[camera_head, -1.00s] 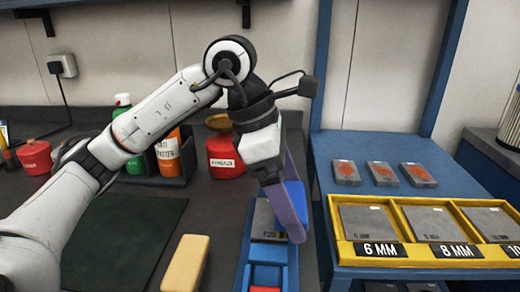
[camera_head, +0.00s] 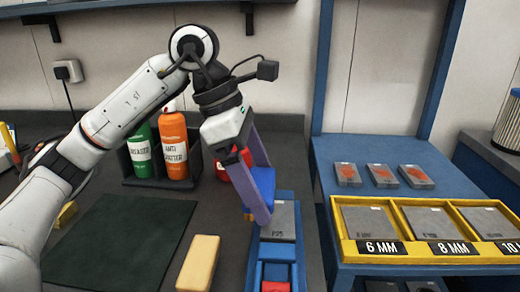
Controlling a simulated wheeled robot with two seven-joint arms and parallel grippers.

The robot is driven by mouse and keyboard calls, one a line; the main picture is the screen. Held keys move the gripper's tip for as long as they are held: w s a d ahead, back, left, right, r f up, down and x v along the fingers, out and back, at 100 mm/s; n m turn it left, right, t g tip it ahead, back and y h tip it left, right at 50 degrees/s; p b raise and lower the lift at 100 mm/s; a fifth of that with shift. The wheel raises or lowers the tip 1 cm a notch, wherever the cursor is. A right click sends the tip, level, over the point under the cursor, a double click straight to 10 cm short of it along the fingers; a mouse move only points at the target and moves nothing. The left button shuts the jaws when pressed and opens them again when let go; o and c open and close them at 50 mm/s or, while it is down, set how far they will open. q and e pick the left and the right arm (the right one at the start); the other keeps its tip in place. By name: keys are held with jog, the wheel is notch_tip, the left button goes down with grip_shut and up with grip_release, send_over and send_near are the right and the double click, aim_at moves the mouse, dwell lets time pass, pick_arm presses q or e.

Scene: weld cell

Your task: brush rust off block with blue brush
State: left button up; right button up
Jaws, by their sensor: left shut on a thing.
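My left gripper (camera_head: 258,205), with purple fingers, is shut on the blue brush (camera_head: 263,182). The fingers hide part of the brush. They are tilted over the left edge of a grey block (camera_head: 280,222) that sits in the blue vise (camera_head: 290,267). I cannot tell whether the brush touches the block. The part of the block's top that shows is plain grey with faint lettering, and no orange patch shows there. My right gripper is not in view.
Grey blocks with orange rust patches (camera_head: 383,174) lie on the blue table at the right, behind a yellow tray (camera_head: 345,250) of grey plates. A yellow block (camera_head: 199,263) and a dark mat (camera_head: 115,240) lie left of the vise. Bottles (camera_head: 174,145) stand behind.

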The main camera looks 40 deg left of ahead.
pick_arm(q)
jog(key=shift+r+p, duration=0.3)
jog(key=shift+r, duration=0.4)
notch_tip(320, 180, up, 2)
jog(key=shift+r+p, duration=0.15)
jog(key=shift+p, duration=0.8)
jog(key=shift+r+p, duration=0.5)
jog(key=shift+r, duration=0.05)
jog(key=shift+a, duration=0.1)
